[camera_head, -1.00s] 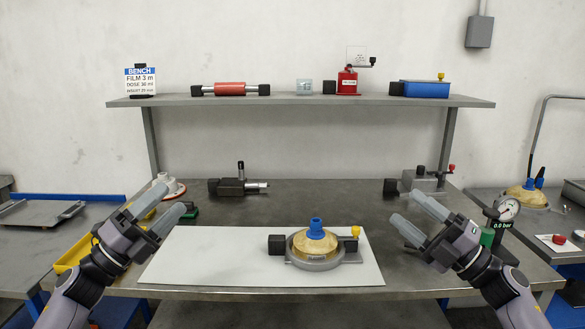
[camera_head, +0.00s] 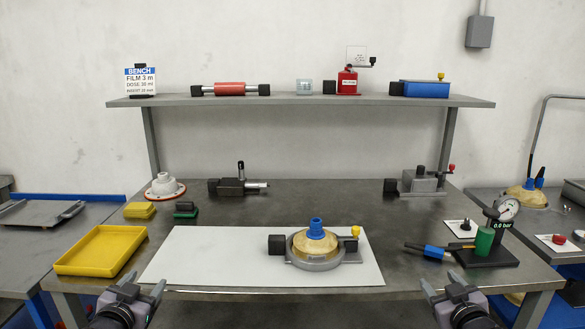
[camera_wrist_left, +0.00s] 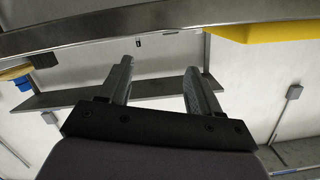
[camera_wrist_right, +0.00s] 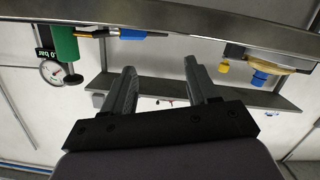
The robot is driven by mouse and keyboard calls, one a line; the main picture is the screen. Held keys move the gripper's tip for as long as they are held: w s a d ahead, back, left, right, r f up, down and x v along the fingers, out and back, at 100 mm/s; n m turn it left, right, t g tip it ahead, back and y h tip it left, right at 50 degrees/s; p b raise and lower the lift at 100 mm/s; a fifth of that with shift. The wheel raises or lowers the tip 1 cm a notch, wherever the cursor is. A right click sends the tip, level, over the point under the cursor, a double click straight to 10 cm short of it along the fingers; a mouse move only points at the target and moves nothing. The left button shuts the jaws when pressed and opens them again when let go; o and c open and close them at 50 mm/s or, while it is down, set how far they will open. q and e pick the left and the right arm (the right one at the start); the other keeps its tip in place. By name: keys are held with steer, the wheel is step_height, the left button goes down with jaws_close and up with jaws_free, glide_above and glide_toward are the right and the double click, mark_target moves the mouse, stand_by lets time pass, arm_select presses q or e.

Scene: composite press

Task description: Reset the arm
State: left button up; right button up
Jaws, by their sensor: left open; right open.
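My left gripper (camera_head: 143,287) is low at the bottom left of the head view, in front of the table's front edge. Its two fingers are apart with nothing between them; they also show in the left wrist view (camera_wrist_left: 158,82). My right gripper (camera_head: 443,285) is low at the bottom right, also in front of the table edge. Its fingers are apart and empty, as the right wrist view (camera_wrist_right: 160,82) shows. Neither gripper touches anything. Most of both arms lies below the head view.
On the table (camera_head: 320,200) are a white mat (camera_head: 200,262) bearing a brass dome with blue cap (camera_head: 315,243), a yellow tray (camera_head: 100,250), and a gauge stand (camera_head: 490,255) with a blue-handled tool (camera_head: 434,252). A shelf (camera_head: 300,101) holds several devices.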

arm_select(q)
steer(key=s+d+f+g+h, duration=0.1)
steer(key=s+d+f, duration=0.3)
steer(key=s, duration=0.6)
steer(key=s+d+f+g+h, duration=0.1)
steer(key=s+d+f, duration=0.3)
steer(key=s+f, duration=0.4)
steer(key=s+d+f+g, duration=0.3)
steer(key=s+f, duration=0.4)
steer(key=s, duration=0.7)
steer(key=shift+s+d+n+g+h, duration=0.2)
steer(key=shift+d+n+g+h, duration=0.15)
steer(key=shift+d, duration=0.4)
arm_select(e)
steer(key=s+a+f+g+y, duration=0.1)
steer(key=s+a+f, duration=0.3)
steer(key=s, duration=0.6)
steer(key=s+a+f+g+y, duration=0.1)
steer(key=s+a+f, duration=0.3)
steer(key=s+f, duration=0.4)
steer(key=s+a+f+g, duration=0.3)
steer(key=s+f, duration=0.4)
steer(key=s, duration=0.7)
steer(key=shift+s+a+m+g+y, duration=0.2)
steer(key=shift+a+m+g+y, duration=0.15)
steer(key=shift+a, duration=0.4)
